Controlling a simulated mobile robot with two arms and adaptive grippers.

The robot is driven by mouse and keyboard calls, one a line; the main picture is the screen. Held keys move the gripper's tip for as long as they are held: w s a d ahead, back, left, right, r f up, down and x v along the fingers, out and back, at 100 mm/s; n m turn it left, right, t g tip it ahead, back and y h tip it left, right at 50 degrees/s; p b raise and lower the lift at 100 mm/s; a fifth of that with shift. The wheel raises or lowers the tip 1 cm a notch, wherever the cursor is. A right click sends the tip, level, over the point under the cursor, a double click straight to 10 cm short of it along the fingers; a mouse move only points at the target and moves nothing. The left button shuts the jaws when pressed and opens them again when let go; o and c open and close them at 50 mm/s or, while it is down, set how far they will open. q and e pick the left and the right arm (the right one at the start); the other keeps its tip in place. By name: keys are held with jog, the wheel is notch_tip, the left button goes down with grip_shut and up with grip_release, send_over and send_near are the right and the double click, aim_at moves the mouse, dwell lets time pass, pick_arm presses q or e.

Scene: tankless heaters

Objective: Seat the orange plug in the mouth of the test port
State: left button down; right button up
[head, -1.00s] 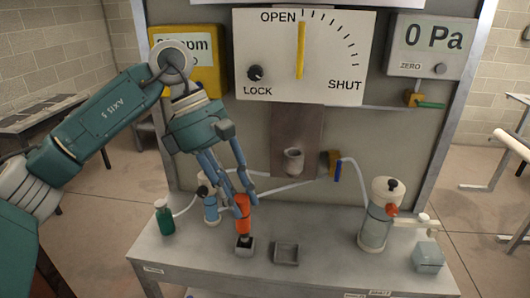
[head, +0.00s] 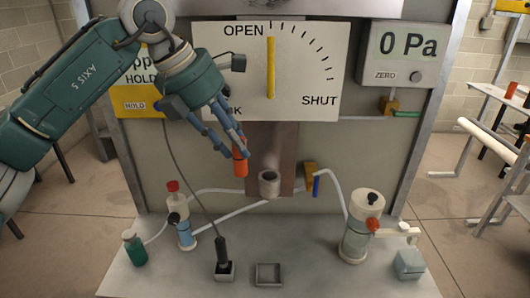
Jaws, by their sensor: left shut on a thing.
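My left gripper (head: 232,143) is shut on the orange plug (head: 240,164) and holds it upright, or nearly so, in the air in front of the panel. The test port (head: 269,182) is a pale grey cup with a dark open mouth, fixed low on the brown plate (head: 283,150). The plug is to the upper left of the port's mouth and looks apart from it. How far it stands in front of the port I cannot tell. My right gripper is not in view.
On the bench (head: 320,255) stand a black probe in a holder (head: 223,262), a small empty tray (head: 268,274), a green bottle (head: 134,248), a red-capped bottle (head: 180,215) and a clear canister (head: 357,235). White tubes run behind. The dial board (head: 300,75) hangs above.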

pick_arm(q)
jog(key=w+d+p, duration=0.3)
jog(key=d, duration=0.3)
jog(key=f, duration=0.2)
jog(key=f+p, duration=0.1)
jog(key=f, duration=0.1)
jog(key=f+p, duration=0.1)
jog(key=f, duration=0.1)
jog(key=shift+w+d+f, duration=0.1)
jog(key=shift+w, duration=0.2)
jog(key=shift+f, duration=0.35)
jog(key=shift+f, duration=0.25)
jog(key=c, duration=1.4)
grip_release()
jog(key=shift+r, duration=0.1)
